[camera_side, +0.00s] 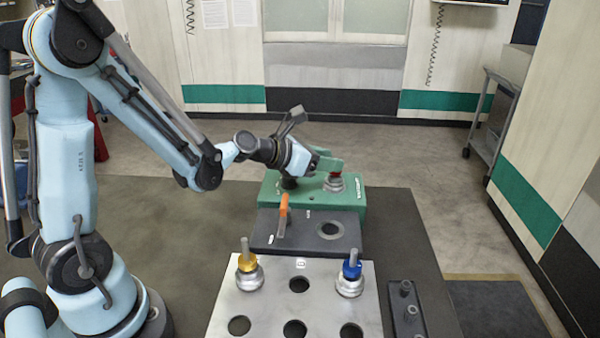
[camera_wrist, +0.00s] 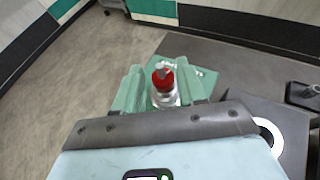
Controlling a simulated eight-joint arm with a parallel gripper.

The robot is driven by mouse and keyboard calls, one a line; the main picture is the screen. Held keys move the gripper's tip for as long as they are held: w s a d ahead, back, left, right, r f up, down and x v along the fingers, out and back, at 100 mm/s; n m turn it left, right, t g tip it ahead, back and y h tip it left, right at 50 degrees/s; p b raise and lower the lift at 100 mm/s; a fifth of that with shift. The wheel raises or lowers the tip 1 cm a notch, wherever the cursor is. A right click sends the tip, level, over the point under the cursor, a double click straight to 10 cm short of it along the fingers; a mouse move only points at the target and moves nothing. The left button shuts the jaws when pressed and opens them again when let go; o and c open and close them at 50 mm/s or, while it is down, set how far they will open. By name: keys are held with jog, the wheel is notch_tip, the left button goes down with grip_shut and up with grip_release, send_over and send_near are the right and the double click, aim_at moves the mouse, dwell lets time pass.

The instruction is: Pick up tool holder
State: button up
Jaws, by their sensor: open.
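A tool holder with a red collar and silver body (camera_wrist: 163,76) stands upright in the wrist view. In the side view its silver lower part (camera_side: 334,185) shows on the green base (camera_side: 350,198), and its top is mostly hidden by my gripper. My gripper (camera_side: 332,165) is open, with green fingers, at the height of the holder's top. In the wrist view the fingers of my gripper (camera_wrist: 161,82) lie left and right of the holder, with the red collar between them. Contact is not clear.
A metal plate (camera_side: 264,320) in front has several round holes and holds a yellow-collared holder (camera_side: 249,270) and a blue-collared holder (camera_side: 349,276). A dark block (camera_side: 350,244) with an orange-handled part (camera_side: 283,213) lies between plate and green base. A dark rack (camera_side: 405,305) stands at right.

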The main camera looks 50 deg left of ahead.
jog(key=shift+w+f, duration=0.1)
jog(key=shift+w, duration=0.15)
grip_shut()
dwell(1.4)
